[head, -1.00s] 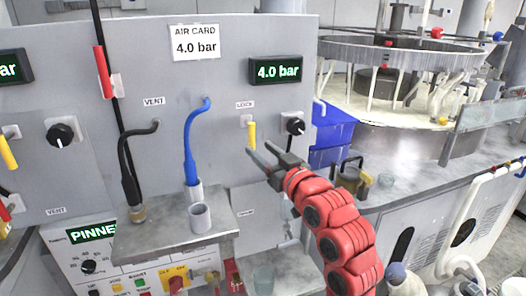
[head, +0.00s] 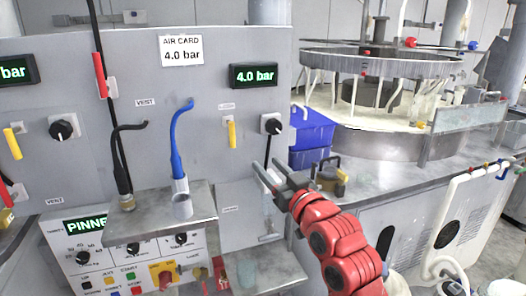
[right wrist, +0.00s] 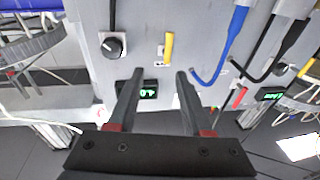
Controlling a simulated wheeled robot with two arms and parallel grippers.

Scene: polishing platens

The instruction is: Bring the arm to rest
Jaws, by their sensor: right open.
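My right gripper (head: 270,172) is open and empty, at the end of the red arm coming from the lower right. It is in front of the grey panel (head: 215,95), below the black knob (head: 272,125) and yellow lever (head: 231,134). In the right wrist view its two dark fingers (right wrist: 154,100) stand apart with nothing between them. The panel, knob (right wrist: 113,46) and yellow lever (right wrist: 168,47) also show there, upside down. My left gripper is not in view.
A metal shelf (head: 150,228) juts from the panel, with a blue hose (head: 176,145) and a black hose above it. A large round machine (head: 385,143) is behind.

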